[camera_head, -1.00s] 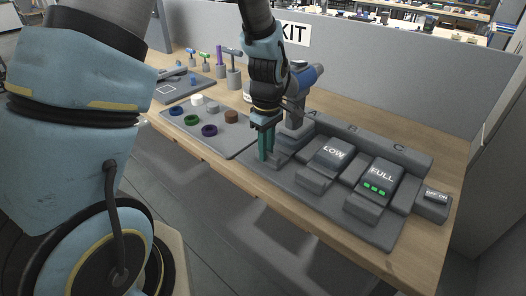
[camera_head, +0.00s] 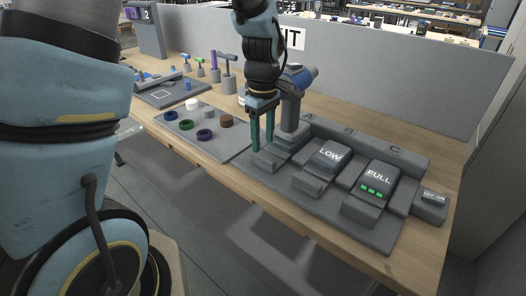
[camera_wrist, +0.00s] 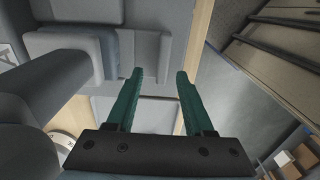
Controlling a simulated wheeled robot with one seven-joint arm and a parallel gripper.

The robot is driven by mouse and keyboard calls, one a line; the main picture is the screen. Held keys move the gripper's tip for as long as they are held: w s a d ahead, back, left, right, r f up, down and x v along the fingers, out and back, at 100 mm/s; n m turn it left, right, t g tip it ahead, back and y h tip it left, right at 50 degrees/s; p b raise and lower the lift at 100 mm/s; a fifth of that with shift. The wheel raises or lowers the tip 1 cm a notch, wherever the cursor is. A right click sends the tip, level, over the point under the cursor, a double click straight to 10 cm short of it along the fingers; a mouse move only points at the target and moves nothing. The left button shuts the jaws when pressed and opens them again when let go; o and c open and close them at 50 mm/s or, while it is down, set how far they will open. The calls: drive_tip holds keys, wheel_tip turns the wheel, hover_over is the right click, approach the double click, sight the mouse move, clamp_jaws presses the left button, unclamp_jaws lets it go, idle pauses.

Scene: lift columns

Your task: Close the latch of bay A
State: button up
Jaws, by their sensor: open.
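Bay A is the leftmost bay of the grey charging station, below the letter A. A grey power tool with a blue end (camera_head: 293,95) stands upright in it. The low grey block at the front of bay A, which looks like its latch (camera_head: 270,160), also shows in the wrist view (camera_wrist: 108,56). I cannot tell its exact latch position. My gripper (camera_head: 263,147) points down at the left front of bay A, its green fingers apart and empty. In the wrist view my gripper (camera_wrist: 160,73) has its fingers beside the block, with no clear contact.
Bay B holds a pack marked LOW (camera_head: 329,156), and bay C holds a pack marked FULL (camera_head: 377,177) with green lights. An OFF/ON switch box (camera_head: 430,207) is at the right. A tray with rings and pucks (camera_head: 168,128) lies left. A grey partition (camera_head: 420,85) stands behind.

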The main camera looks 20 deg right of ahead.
wheel_tip(320, 180, up, 6)
drive_tip(key=shift+b, duration=0.45)
idle(0.4)
drive_tip(key=a+f+m+t, duration=0.1)
drive_tip(key=a+m, duration=0.6)
drive_tip(key=a, duration=2)
drive_tip(key=shift+s+a+f+t, duration=0.2)
drive_tip(key=shift+a+f+t, duration=0.15)
drive_tip(key=shift+f, duration=0.4)
